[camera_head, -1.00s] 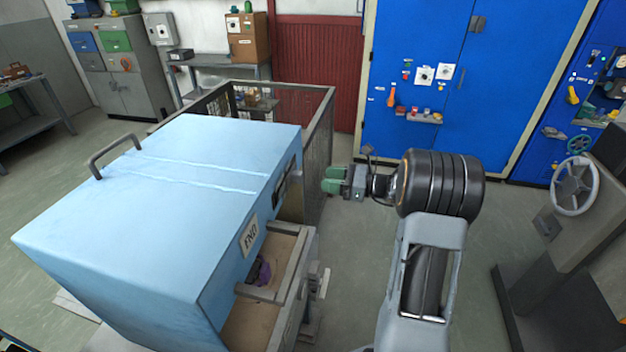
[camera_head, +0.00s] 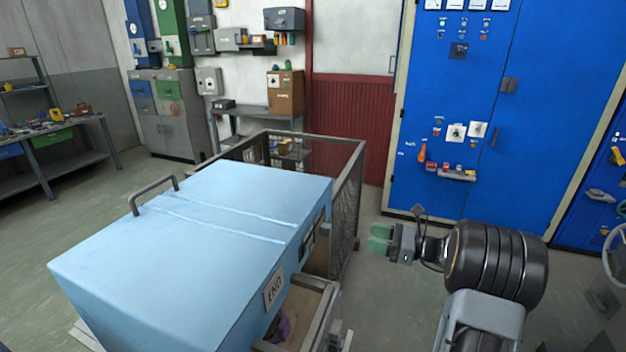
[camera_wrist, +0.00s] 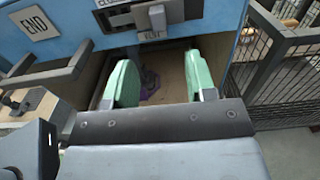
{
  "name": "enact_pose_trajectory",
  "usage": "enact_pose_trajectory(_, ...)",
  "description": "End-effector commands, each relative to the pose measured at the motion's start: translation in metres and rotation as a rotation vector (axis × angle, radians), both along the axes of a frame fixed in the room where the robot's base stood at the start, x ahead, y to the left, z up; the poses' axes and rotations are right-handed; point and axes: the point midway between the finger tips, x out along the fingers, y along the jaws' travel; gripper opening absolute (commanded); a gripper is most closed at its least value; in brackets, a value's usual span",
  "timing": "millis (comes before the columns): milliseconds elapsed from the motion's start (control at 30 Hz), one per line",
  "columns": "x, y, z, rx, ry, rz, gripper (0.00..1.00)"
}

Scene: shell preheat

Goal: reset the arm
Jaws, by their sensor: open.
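My gripper (camera_head: 379,239) is at the end of my arm, right of the light blue box (camera_head: 190,225) in the head view, apart from it and in free air. In the wrist view the gripper's two green fingers (camera_wrist: 161,84) stand wide apart with nothing between them. Beyond them the box's opening shows a tan floor with a purple item (camera_wrist: 149,84) on it. The purple item is partly seen in the head view (camera_head: 283,328); its shape is unclear.
A wire mesh cage (camera_head: 347,205) stands behind the box. A blue cabinet (camera_head: 480,110) is at the back right, and a workbench (camera_head: 75,155) with small items at the left. A handle (camera_head: 153,190) rises from the box top. The floor between cage and cabinet looks clear.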

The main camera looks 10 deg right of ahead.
Motion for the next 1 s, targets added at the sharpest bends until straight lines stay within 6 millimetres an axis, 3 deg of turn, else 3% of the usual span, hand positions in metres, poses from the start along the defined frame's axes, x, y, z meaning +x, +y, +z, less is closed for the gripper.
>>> enact_pose_trajectory(67, 0.001, -0.001, -0.004, -0.044, -0.027, -0.008, 0.51)
enact_pose_trajectory(167, -0.010, 0.004, -0.037, -0.204, -0.022, 0.035, 0.51)
enact_pose_trajectory(267, -0.039, 0.015, -0.066, -0.431, -0.026, 0.151, 0.51)
enact_pose_trajectory(400, -0.093, 0.043, -0.081, -0.847, -0.147, 0.462, 0.51)
enact_pose_trajectory(533, -0.141, 0.058, -0.078, -1.236, -0.359, 0.815, 0.51)
enact_pose_trajectory(700, -0.177, 0.066, -0.055, -1.615, -0.658, 1.173, 0.51)
enact_pose_trajectory(833, -0.192, 0.076, -0.036, -1.794, -0.829, 1.313, 0.51)
enact_pose_trajectory(1000, -0.204, 0.095, -0.015, -1.898, -0.972, 1.342, 0.51)
